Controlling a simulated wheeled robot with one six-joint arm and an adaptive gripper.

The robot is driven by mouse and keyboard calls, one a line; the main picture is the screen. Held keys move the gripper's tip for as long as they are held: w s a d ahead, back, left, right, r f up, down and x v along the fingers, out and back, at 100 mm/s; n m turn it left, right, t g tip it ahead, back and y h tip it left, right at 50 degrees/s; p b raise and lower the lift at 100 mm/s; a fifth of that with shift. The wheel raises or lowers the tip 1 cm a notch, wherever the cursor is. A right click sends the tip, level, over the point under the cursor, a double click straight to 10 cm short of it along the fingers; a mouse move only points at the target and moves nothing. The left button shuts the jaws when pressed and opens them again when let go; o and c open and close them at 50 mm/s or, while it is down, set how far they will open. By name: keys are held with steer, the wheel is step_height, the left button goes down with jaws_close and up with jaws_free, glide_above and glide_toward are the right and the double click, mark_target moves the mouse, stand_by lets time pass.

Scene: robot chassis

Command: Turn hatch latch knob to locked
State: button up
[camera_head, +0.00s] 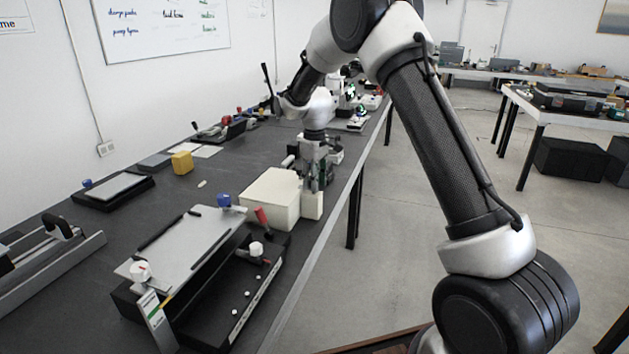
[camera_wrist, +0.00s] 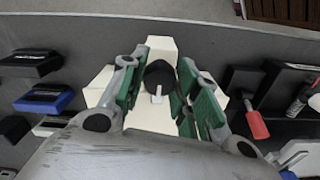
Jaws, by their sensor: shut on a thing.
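A cream-white box (camera_head: 270,198) stands near the right edge of the dark bench in the head view, with a smaller pale block at its right side. My gripper (camera_head: 314,180) points down at this right side. In the wrist view, a round black knob (camera_wrist: 158,72) with a small white pointer sits on the pale housing (camera_wrist: 160,45). My gripper (camera_wrist: 158,96) has its green-padded fingers on either side of the knob, shut on it. The knob is hidden by the gripper in the head view. No lock marking can be read.
A black tray fixture with a grey lid (camera_head: 185,245), white knobs and a red-handled lever (camera_head: 262,217) stands in front of the box. Floor is open right of the bench.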

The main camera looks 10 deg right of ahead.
stand_by(0.4)
steer(key=o, duration=1)
step_height(320, 180, up, 12)
